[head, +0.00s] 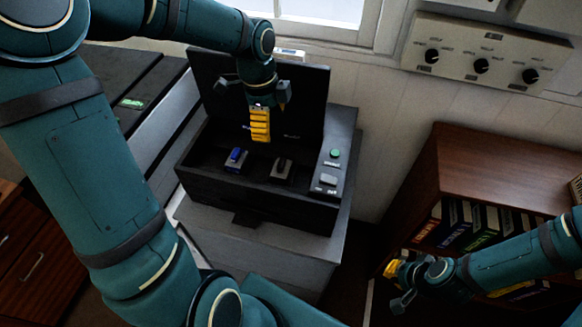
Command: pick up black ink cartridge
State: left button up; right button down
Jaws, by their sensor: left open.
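The black ink cartridge (281,169) stands in the open black machine, right of a blue-marked cartridge (236,160). My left gripper (260,122) hangs above the two cartridges, in front of the raised lid. It points down, is open, and its yellow ribbed finger part faces me. It appears apart from both cartridges. My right gripper (396,284) is at the lower right, beside the wooden shelf and far from the machine. A yellow part of it shows, but the gap between its fingers is unclear.
The black machine (250,208) sits on a grey cabinet (262,249), its lid (308,100) raised. A green button (335,153) and a pale button (328,180) are on its right side. A wooden shelf (490,160) holds several boxes. A control panel (480,58) hangs on the wall.

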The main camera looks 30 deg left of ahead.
pick_arm(q)
jog(key=b, duration=0.2)
send_over(281, 163)
jog(key=a, duration=0.1)
notch_tip(281, 163, down, 9)
jog(key=shift+f, duration=0.1)
jog(key=shift+w+d+f+b, duration=0.1)
jog(key=shift+d+f+b, duration=0.15)
jog(key=shift+f, duration=1.1)
jog(key=shift+d+f+b, duration=0.15)
jog(key=shift+d+f, duration=0.1)
jog(key=shift+f, duration=1.05)
jog(key=c, duration=1.3)
